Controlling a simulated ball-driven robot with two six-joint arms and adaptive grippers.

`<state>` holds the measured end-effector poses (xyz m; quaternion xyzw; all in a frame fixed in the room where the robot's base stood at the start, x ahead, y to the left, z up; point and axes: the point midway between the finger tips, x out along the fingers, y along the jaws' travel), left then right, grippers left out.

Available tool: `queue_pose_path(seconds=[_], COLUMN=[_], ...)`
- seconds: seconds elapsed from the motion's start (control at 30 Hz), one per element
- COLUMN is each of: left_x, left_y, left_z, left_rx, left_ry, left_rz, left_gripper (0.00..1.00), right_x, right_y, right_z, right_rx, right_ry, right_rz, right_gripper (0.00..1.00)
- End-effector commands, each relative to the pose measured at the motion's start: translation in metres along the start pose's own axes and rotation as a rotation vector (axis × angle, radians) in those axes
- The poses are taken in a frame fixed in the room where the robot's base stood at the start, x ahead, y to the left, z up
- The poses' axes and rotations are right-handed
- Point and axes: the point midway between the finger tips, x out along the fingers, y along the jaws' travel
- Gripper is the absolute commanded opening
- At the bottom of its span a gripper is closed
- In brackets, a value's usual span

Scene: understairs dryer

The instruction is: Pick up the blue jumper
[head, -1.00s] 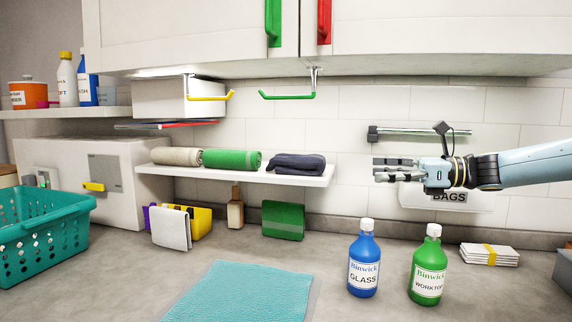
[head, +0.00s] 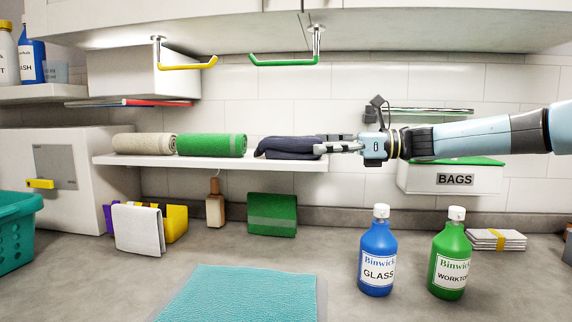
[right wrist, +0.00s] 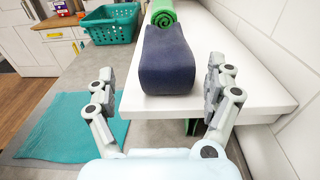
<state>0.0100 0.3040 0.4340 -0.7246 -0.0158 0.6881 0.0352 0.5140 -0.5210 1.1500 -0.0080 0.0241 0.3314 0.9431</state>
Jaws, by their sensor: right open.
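The blue jumper (head: 289,147) is a dark navy folded bundle on the right end of the white wall shelf (head: 240,163). It also shows in the right wrist view (right wrist: 168,62), lying straight ahead between the fingers. My right gripper (head: 322,144) is at the jumper's right end, at shelf height. In the right wrist view the right gripper (right wrist: 160,90) is open, with one finger on each side of the jumper's near end and gaps visible on both sides. My left gripper is not in view.
A green rolled towel (head: 211,145) and a beige roll (head: 144,144) lie left of the jumper. Yellow and green hooks (head: 284,60) hang above. The blue GLASS bottle (head: 378,255) and green bottle (head: 450,258) stand on the counter below. A BAGS box (head: 455,179) is behind my right arm.

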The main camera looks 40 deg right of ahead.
Motion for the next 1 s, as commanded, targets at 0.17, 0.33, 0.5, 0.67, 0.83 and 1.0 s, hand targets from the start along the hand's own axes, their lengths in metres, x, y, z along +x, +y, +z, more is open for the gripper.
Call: queue_pose_path(seconds=[0.17,0.33,0.5,0.67,0.83,1.0], left_x=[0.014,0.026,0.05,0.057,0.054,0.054], left_y=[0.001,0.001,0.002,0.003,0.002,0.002], left_z=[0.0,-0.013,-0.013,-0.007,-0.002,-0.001], left_rx=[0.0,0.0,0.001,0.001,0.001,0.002], left_ry=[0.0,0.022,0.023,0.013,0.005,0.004], left_rz=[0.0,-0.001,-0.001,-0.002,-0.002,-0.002], left_gripper=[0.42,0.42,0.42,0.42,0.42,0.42], right_x=[0.009,0.016,0.03,0.044,0.058,0.062], right_y=[0.0,-0.002,-0.005,-0.008,-0.008,-0.008], right_z=[-0.001,-0.001,0.0,0.004,0.006,0.005], right_rx=[-0.001,-0.002,-0.004,-0.001,-0.001,0.0], right_ry=[-0.001,-0.003,-0.009,-0.009,-0.006,-0.001], right_rz=[-0.001,0.0,-0.001,-0.001,-0.001,-0.001], right_gripper=[0.87,0.87,0.87,0.87,0.87,0.87])
